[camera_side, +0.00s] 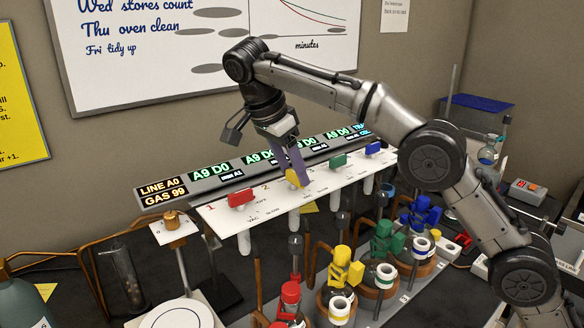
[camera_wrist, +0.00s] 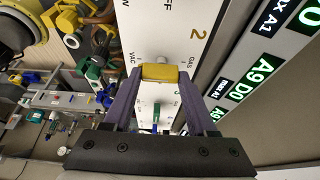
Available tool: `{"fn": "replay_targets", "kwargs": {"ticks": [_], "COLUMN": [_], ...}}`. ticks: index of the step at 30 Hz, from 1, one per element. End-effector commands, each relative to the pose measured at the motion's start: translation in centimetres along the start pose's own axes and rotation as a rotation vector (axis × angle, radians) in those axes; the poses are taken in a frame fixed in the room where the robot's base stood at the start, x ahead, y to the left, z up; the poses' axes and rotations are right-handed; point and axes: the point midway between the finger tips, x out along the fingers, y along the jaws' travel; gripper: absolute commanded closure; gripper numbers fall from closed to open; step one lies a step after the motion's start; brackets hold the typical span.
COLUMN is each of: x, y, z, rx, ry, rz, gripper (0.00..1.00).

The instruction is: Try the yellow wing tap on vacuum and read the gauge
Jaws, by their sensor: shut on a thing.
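The yellow wing tap (camera_side: 291,177) sits on the white panel (camera_side: 222,217) at port 2, between the red and green taps. My gripper (camera_side: 298,178) reaches down from above with its purple fingers on the tap. In the wrist view the tap (camera_wrist: 160,73) lies crosswise between the two fingertips (camera_wrist: 161,82), which are shut on it. Markings VAC, GAS and OFF show near it; which one it points to I cannot tell. The display strip (camera_side: 225,172) behind the panel reads LINE A0, GAS 99 at the left and A9 D0 on several screens.
A red tap (camera_side: 241,198), a green tap (camera_side: 338,160) and a blue tap (camera_side: 374,147) share the panel. Below stand flasks with red (camera_side: 290,293), yellow (camera_side: 340,271), green (camera_side: 386,239) and blue (camera_side: 420,212) fittings. A whiteboard hangs on the wall behind.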

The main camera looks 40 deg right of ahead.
Motion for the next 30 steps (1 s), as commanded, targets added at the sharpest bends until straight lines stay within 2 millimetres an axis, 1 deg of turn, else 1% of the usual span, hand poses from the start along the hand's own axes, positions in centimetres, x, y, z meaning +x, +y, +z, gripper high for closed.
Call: {"fn": "replay_targets", "kwargs": {"ticks": [1, 5, 6, 23, 26, 30], "x": [0.06, 0.07, 0.06, 0.01, -0.04, -0.08], "y": [0.02, 0.02, 0.02, 0.04, 0.13, 0.29], "z": [0.02, 0.01, 0.01, -0.01, -0.05, -0.13], "rx": [0.002, 0.001, 0.001, -0.016, -0.062, -0.186], "ry": [0.0, 0.0, 0.0, 0.0, 0.0, 0.0], "rz": [0.002, 0.002, 0.002, -0.007, -0.026, -0.078], "gripper": [0.39, 0.16, 0.12, 0.12, 0.12, 0.12]}}
